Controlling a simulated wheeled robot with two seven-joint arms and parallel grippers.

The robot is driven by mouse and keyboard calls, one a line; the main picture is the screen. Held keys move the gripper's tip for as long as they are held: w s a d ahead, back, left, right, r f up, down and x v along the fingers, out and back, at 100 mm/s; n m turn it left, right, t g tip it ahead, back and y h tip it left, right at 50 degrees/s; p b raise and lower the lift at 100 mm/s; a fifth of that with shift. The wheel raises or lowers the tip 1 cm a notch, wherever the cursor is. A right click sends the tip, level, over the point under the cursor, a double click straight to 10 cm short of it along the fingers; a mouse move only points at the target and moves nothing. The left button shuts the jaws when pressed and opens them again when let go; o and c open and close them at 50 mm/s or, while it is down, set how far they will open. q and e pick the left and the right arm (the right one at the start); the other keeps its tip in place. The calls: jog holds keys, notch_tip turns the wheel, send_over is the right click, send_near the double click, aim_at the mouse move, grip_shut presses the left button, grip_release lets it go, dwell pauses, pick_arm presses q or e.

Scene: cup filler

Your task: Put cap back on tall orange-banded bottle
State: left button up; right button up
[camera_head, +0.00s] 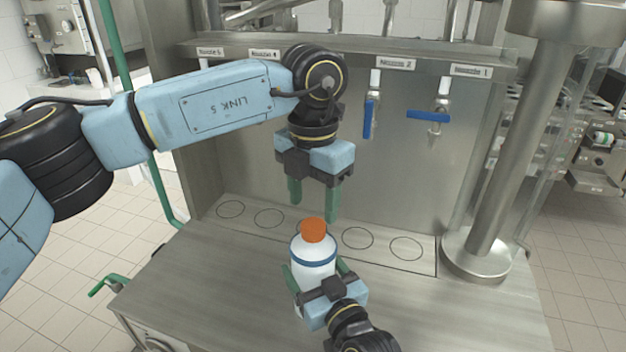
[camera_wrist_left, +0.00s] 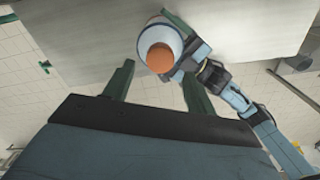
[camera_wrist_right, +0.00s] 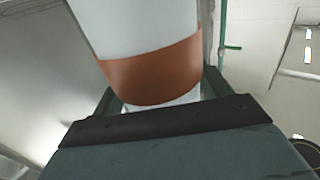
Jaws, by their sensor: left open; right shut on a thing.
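The tall white bottle (camera_head: 313,252) stands about upright at the middle of the bench, with a blue band near its shoulder. The right wrist view shows its wide orange band (camera_wrist_right: 155,72) close up. The orange cap (camera_head: 313,230) sits on the bottle's top; it also shows in the left wrist view (camera_wrist_left: 160,58). Whether it is fully seated cannot be told. My right gripper (camera_head: 317,275) is shut around the bottle's body. My left gripper (camera_head: 313,207) is open and empty, pointing down just above the cap, its fingers apart from it. The bottle's base is hidden by my right gripper.
A steel filling station stands behind, with blue-handled taps (camera_head: 428,116) at upper right. Circles (camera_head: 406,248) mark the bench strip (camera_head: 325,232) behind the bottle. A thick steel column (camera_head: 505,150) rises at right. The bench (camera_head: 215,285) is clear left of the bottle.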

aim_at(313, 225)
pick_arm(q)
jog(key=shift+f, duration=2.2)
pick_arm(e)
jog(key=shift+f, duration=0.1)
pick_arm(q)
jog(key=c, duration=1.1)
jog(key=o, duration=1.2)
notch_tip(313, 225, up, 12)
pick_arm(e)
jog(key=o, duration=1.9)
